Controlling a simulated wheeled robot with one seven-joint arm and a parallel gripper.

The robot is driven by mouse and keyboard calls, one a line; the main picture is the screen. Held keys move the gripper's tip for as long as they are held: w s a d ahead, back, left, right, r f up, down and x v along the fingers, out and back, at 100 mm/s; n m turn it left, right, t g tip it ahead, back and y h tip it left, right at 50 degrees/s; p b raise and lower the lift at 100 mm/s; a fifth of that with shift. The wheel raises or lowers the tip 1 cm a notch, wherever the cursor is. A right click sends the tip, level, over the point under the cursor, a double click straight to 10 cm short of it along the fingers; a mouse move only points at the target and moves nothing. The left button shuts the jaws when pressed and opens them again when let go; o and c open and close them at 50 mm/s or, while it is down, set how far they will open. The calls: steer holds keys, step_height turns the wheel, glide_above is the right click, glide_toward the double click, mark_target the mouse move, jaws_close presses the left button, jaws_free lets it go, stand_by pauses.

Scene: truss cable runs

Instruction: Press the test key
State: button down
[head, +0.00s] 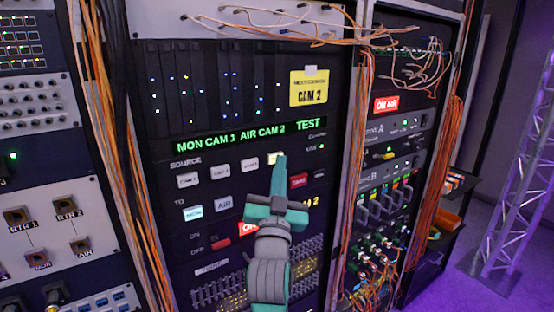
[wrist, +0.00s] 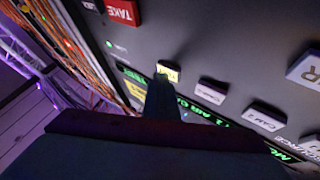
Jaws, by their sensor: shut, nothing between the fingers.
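The test key is the lit pale yellow key (head: 273,157) at the right end of the SOURCE row. In the wrist view the same lit key (wrist: 168,70) shows just beyond my fingertips, its label too small to read surely. My gripper (head: 281,161) is shut and empty, its tip pointing at this key and covering part of it. In the wrist view the gripper tip (wrist: 161,84) overlaps the key's lower edge; whether it touches I cannot tell. The green display (head: 245,134) above reads MON CAM 1, AIR CAM 2, TEST.
Unlit white source keys (head: 220,173) lie left of the lit key. A red TAKE key (head: 298,180) is close below right of it. Orange cable bundles (head: 360,150) hang on the rack's right side. A yellow CAM 2 note (head: 309,88) is above.

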steer(key=shift+d, duration=0.1)
steer(key=shift+s, duration=0.15)
steer(key=shift+s+d, duration=0.25)
steer(key=shift+s, duration=0.35)
steer(key=shift+s+d, duration=0.1)
steer(key=shift+s+d, duration=0.7)
steer(key=shift+s, duration=0.2)
steer(key=shift+s+d, duration=0.7)
steer(key=shift+s, duration=0.2)
steer(key=shift+d, duration=0.1)
steer(key=shift+a, duration=0.25)
